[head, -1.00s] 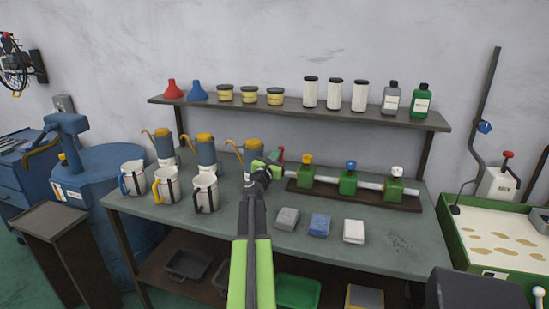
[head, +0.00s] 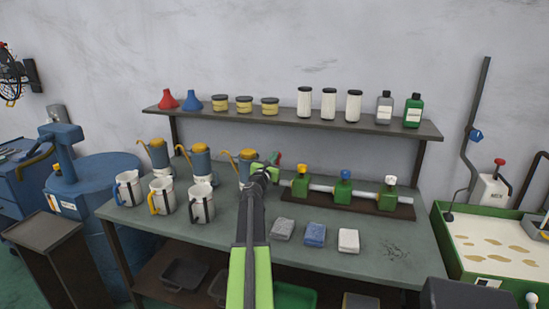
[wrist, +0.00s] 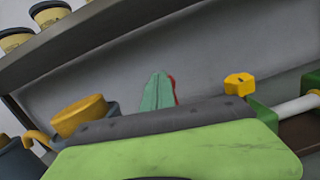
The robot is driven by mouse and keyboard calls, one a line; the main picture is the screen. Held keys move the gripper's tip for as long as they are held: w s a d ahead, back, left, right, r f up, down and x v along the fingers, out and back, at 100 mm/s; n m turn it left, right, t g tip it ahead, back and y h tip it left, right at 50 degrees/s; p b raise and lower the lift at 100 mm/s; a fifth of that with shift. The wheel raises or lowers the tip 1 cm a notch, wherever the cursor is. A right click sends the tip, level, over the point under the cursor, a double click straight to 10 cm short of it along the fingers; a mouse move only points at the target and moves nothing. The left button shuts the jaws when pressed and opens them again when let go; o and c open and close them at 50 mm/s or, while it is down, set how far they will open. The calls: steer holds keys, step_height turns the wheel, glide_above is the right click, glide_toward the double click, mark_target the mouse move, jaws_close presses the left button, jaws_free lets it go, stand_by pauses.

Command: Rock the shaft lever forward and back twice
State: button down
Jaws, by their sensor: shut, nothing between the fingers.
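The shaft (head: 322,188) is a pale rod running through green blocks with yellow, blue and white knobs, on a dark base at the back of the bench. A small red part (head: 280,154), apparently the shaft lever's handle, shows at its left end. The rest of the lever is hidden behind my gripper (head: 273,160). My gripper is shut and empty, right by the red part. In the wrist view, a thin red edge (wrist: 174,88) shows just behind the teal fingertips (wrist: 158,90). I cannot tell whether they touch.
Blue oil cans with yellow tops (head: 200,163) stand close left of my gripper, with white mugs (head: 201,203) in front. Folded cloths (head: 315,235) lie front right. A shelf (head: 290,118) with bottles and tins runs above the back.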

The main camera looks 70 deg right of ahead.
steer(key=a+r+p, duration=0.5)
steer(key=r+p, duration=0.3)
steer(key=shift+a, duration=0.3)
steer(key=shift+r, duration=0.1)
